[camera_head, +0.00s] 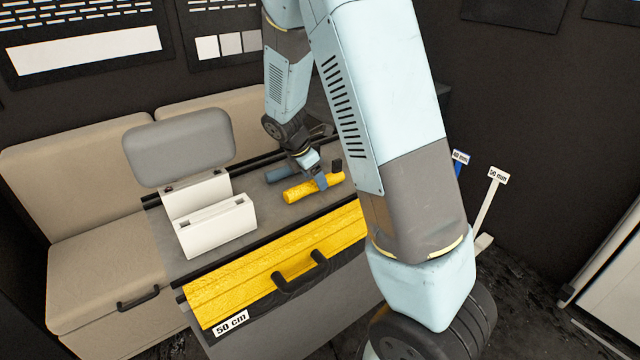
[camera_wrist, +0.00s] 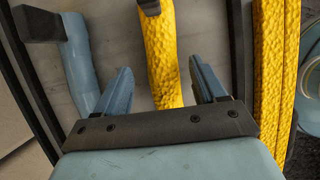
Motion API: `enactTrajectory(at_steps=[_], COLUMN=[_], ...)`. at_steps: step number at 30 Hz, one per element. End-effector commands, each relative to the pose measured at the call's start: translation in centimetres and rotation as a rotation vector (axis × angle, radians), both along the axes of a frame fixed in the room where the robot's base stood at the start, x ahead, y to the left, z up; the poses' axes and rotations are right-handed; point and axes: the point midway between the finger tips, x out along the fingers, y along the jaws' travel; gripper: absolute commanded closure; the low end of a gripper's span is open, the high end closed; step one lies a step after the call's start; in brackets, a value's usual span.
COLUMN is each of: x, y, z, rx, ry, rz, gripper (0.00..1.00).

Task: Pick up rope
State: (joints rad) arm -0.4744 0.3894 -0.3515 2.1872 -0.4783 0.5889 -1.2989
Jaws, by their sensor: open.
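No plainly rope-like coil shows; the nearest thing is a yellow, rough-surfaced roll (camera_head: 301,191) lying on the grey table top. In the wrist view the yellow roll (camera_wrist: 161,45) runs down between my two fingers. My gripper (camera_head: 318,178) is open at the right part of the roll. In the wrist view my gripper (camera_wrist: 160,68) has a blue finger on each side of the roll, with gaps showing. I cannot tell how far the fingertips reach down beside it. A dark clip or block covers a short part of the roll at the top.
A blue roll (camera_head: 281,174) lies behind the yellow one and shows at left in the wrist view (camera_wrist: 80,62). A white stand (camera_head: 217,228) with a grey pad is to the left. A yellow panel (camera_head: 270,262) labelled 50 cm lines the front edge. Beige seats (camera_head: 85,180) stand behind.

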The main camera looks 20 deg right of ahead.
Motion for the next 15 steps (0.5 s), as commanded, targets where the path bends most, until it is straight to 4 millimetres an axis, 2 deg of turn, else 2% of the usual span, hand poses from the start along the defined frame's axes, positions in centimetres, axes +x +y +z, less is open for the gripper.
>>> enactTrajectory(at_steps=[6, 14, 15], x=[0.2, 0.2, 0.2], y=[-0.8, -0.8, -0.8], z=[-1.8, -1.9, -1.9], rx=[-0.001, 0.0, 0.0], ry=[0.0, -0.002, -0.002], rz=[-0.001, -0.001, -0.001], gripper=[0.3, 0.3, 0.33])
